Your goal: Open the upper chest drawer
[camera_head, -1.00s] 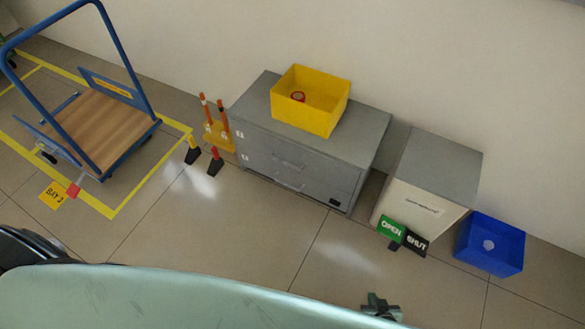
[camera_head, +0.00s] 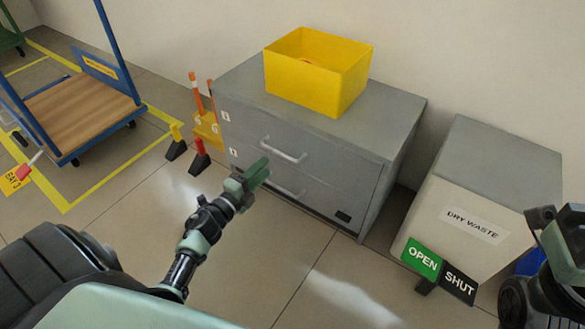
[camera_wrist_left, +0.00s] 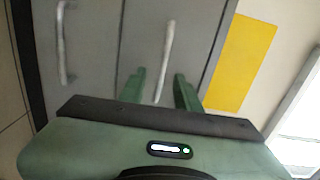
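The grey chest (camera_head: 345,165) stands against the wall with two drawers, one above the other. The upper drawer has a pale bar handle (camera_head: 284,150); the lower drawer's handle (camera_head: 288,190) is partly behind my gripper. Both drawers look shut. My left gripper (camera_head: 258,172) is in front of the chest, below and left of the upper handle. In the left wrist view its two green fingers (camera_wrist_left: 160,88) are apart, with a bar handle (camera_wrist_left: 166,60) seen between them. It looks empty; I cannot tell if it touches the handle. Part of my right arm (camera_head: 560,250) shows at the right edge; its fingers are not clear.
A yellow bin (camera_head: 318,75) stands on the chest. Right of it are a dry waste box (camera_head: 478,200) and an open/shut sign (camera_head: 440,268). A blue trolley (camera_head: 75,110) and orange-handled tools in a yellow holder (camera_head: 207,127) are at left. Floor before the chest is clear.

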